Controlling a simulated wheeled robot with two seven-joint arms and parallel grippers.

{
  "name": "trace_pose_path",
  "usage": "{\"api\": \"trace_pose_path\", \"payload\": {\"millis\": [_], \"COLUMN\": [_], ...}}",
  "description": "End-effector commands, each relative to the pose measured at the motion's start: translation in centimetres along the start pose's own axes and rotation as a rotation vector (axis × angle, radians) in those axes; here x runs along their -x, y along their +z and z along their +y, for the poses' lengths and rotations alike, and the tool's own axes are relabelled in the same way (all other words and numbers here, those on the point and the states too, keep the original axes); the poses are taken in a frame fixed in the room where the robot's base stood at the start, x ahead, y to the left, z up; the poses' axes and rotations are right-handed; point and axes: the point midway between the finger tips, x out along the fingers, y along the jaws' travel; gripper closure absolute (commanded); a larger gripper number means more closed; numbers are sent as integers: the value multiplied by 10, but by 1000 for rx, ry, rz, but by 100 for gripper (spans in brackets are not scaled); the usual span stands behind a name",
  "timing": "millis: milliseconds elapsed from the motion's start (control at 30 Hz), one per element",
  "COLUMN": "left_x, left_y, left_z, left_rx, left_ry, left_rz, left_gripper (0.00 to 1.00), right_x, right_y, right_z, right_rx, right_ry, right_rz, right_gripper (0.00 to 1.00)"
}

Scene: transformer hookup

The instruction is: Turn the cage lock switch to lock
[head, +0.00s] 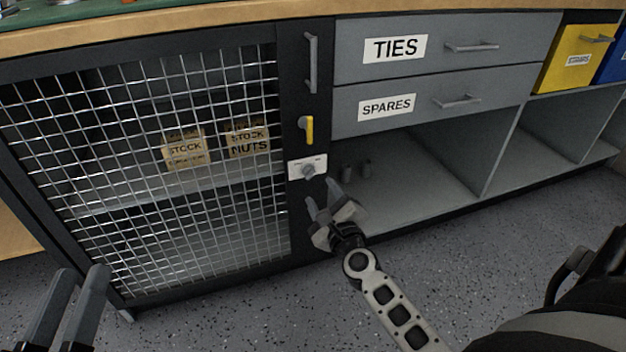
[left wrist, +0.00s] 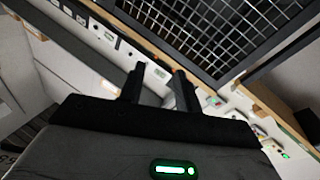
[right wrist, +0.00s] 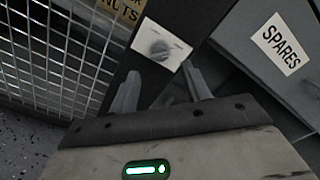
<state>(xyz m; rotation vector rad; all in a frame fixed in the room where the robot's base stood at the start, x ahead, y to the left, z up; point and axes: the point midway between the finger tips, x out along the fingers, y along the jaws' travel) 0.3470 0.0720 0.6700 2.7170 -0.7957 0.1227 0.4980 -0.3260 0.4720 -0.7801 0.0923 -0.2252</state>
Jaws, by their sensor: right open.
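The cage lock switch (head: 308,171) is a grey knob on a white plate, low on the dark frame strip at the right of the mesh cage door. It also shows in the right wrist view (right wrist: 159,48), blurred; I cannot read its setting. My right gripper (head: 328,197) is open and empty just below the switch, apart from it; in the right wrist view its fingers (right wrist: 160,88) point toward the plate. My left gripper (head: 84,285) is at the lower left, in front of the cage's lower corner. Its fingers (left wrist: 160,82) are apart with nothing between them.
The mesh cage door (head: 150,165) appears closed, with stock boxes (head: 248,142) behind it. A yellow latch (head: 309,129) sits above the switch, and a vertical handle (head: 312,63) above that.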

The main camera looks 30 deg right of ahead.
Motion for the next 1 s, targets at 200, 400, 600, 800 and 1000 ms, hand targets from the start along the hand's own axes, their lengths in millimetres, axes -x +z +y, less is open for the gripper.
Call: {"api": "trace_pose_path", "payload": {"millis": [200, 400, 600, 800, 1000], "left_x": [-3, -3, -5, -5, -5], "left_y": [-7, -12, -17, -16, -16], "left_z": [0, 0, 1, 2, 2], "left_rx": [-50, -91, -110, -108, -106], "left_ry": [12, 19, 31, 32, 32], "left_rz": [48, 84, 99, 98, 97], "left_gripper": [67, 67, 67, 67, 67], "right_x": [-42, -61, -64, -64, -64], "right_y": [0, 0, 0, 0, 0], "right_z": [0, 0, 0, 0, 0], "right_rx": [0, 2, 2, 2, 2], "right_ry": [-1, 1, 1, 1, 1], "right_rz": [-1, -1, 0, 0, -1], "right_gripper": [52, 52, 52, 66, 97]}}
